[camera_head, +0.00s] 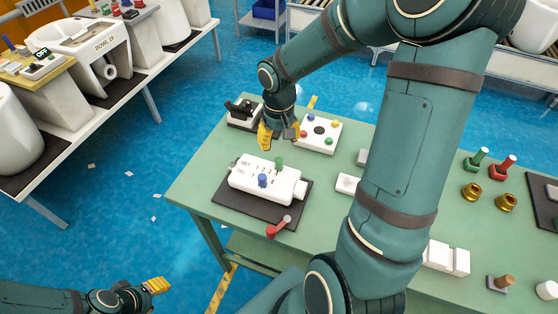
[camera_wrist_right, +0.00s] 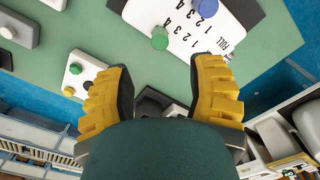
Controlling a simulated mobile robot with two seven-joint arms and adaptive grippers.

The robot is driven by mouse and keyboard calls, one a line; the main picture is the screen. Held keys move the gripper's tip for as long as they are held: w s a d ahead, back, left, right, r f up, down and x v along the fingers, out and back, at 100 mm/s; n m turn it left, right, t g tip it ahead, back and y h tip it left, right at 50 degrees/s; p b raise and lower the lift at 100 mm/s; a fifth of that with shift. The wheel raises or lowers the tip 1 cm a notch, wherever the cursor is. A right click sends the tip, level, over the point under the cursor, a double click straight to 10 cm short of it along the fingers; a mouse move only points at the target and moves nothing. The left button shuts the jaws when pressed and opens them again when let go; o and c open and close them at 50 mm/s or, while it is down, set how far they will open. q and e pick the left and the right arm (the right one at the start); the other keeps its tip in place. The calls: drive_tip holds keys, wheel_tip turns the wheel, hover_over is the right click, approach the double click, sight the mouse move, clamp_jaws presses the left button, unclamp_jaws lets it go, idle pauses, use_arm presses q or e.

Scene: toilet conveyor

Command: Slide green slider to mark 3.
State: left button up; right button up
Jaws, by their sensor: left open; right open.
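The green slider (camera_head: 279,162) is an upright green knob at the far edge of a white slider box (camera_head: 290,188) with printed numbers. A blue slider (camera_head: 263,180) stands nearer the front of the box. In the right wrist view the green slider (camera_wrist_right: 160,38) is just beyond my fingertips, beside the printed numbers; I cannot tell exactly which mark it is at. My right gripper (camera_head: 278,136) is open and empty, a little behind the box and apart from the green slider. My left gripper (camera_head: 156,285) is open, low at the bottom left, away from the table.
The box rests on a dark mat (camera_head: 232,204) with a red lever (camera_head: 279,227) in front. A white button panel (camera_head: 320,134) stands behind to the right. My right arm crosses the middle and hides part of the green table (camera_head: 205,178).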

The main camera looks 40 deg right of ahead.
sight(278, 159)
wheel_tip(278, 159, down, 10)
drive_tip(key=shift+r+b, duration=0.2)
drive_tip(key=shift+b, duration=0.55)
clamp_jaws()
drive_tip(key=shift+w, duration=0.15)
